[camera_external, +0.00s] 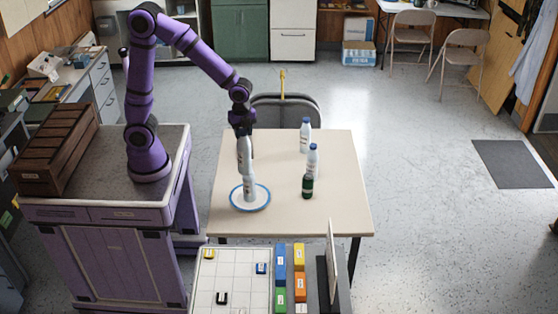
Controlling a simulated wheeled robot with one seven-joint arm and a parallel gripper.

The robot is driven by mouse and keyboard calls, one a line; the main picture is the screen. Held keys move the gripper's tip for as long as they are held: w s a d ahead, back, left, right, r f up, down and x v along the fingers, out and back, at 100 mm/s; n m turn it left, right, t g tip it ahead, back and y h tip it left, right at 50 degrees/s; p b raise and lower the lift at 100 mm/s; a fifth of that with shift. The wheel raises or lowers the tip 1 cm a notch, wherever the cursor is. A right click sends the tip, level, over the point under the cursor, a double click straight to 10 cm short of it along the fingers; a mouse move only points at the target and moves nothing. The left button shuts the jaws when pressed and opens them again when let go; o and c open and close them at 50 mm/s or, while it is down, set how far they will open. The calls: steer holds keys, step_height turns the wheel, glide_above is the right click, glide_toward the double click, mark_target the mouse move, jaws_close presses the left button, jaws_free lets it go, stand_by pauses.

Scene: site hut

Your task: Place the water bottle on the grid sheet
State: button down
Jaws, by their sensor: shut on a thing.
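My gripper (243,130) points down over the left part of the table. It is shut on a white bottle-like thing (244,152). Directly below it in the picture is a white, bottle-shaped piece (249,184) over a round white plate with a blue rim (262,203). I cannot tell whether these white parts are one thing or two, or whether the held one touches the plate. A white sheet with grid lines (237,283) lies in the front, below the table in the picture. Which bottle is the water bottle is not clear.
On the table (345,215), two white bottles with blue caps (305,138) (312,162) and a dark green bottle (307,187) stand to the right. Small blocks (221,297) lie on the grid sheet. Coloured boxes (299,256) and an upright panel (332,260) stand beside it.

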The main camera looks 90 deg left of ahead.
steer(key=s+d+m, duration=0.2)
steer(key=s+d, duration=0.2)
steer(key=d, duration=0.6)
steer(key=s+d+m, duration=0.1)
steer(key=s+d, duration=0.3)
steer(key=d, duration=0.6)
steer(key=s+d+m, duration=0.2)
steer(key=s+d, duration=0.2)
steer(key=d, duration=0.5)
step_height(320, 180, down, 18)
steer(key=w+d+f, duration=0.5)
steer(key=w+d, duration=0.5)
steer(key=w, duration=0.2)
steer(key=shift+w, duration=0.1)
steer(key=c, duration=0.7)
jaws_free()
steer(key=shift+o, duration=0.2)
